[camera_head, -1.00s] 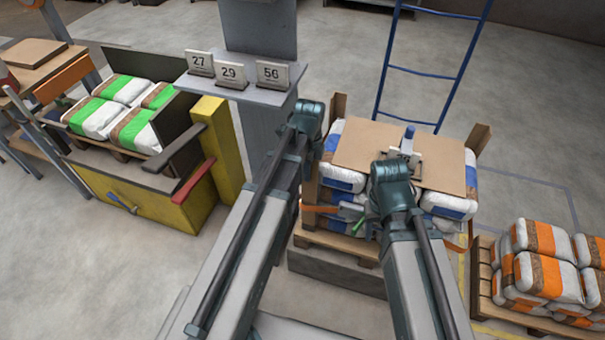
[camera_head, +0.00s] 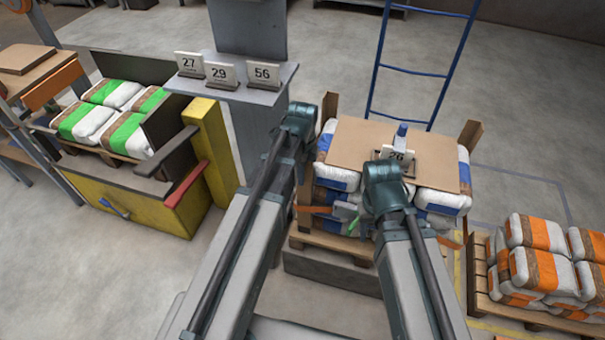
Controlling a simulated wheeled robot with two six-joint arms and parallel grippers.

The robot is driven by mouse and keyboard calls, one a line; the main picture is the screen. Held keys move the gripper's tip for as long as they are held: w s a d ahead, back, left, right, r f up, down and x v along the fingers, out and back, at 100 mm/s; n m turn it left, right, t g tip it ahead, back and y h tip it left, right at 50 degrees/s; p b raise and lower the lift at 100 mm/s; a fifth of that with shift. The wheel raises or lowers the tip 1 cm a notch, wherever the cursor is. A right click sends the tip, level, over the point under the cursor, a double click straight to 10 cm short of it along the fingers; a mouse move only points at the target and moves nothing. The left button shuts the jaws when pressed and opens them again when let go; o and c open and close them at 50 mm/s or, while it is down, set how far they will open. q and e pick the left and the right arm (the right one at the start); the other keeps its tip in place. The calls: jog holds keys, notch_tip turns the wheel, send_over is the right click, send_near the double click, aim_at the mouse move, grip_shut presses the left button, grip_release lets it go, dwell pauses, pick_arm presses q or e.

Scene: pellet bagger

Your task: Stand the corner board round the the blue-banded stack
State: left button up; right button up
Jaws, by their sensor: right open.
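The blue-banded stack (camera_head: 440,199) of white bags stands on a pallet in the centre right, with a cardboard sheet (camera_head: 350,137) on top. A brown upright board (camera_head: 328,105) rises at its back left corner and another (camera_head: 470,134) at its back right corner. Brown also shows upright along the front left edge, partly behind my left arm. My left gripper (camera_head: 300,118) is beside the stack's left side; its fingers are hidden. My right gripper (camera_head: 384,174) is over the stack's front edge, open, its fingers hidden. A tag reading 26 (camera_head: 397,157) stands on the sheet just behind it.
Number tags 27, 29 and 56 stand on a grey shelf (camera_head: 284,80). A yellow machine with green-banded bags (camera_head: 75,122) is left; orange-banded bags (camera_head: 540,233) are right. A blue ladder-like frame (camera_head: 415,72) is behind.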

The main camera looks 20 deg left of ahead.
pick_arm(q)
jog(key=shift+w+r, duration=0.15)
jog(key=shift+w, duration=0.15)
jog(key=r+p, duration=1.3)
jog(key=p, duration=0.1)
jog(key=shift+s+r, duration=0.25)
jog(key=shift+r, duration=0.05)
dwell(0.3)
jog(key=s+d+r+n+y+p, duration=0.1)
jog(key=s+d+r+n+p, duration=0.2)
jog(key=s+d+n, duration=0.7)
jog(key=s+n, duration=0.4)
jog(key=shift+s+d+n, duration=0.15)
jog(key=shift+n, duration=0.15)
jog(key=shift+r, duration=0.1)
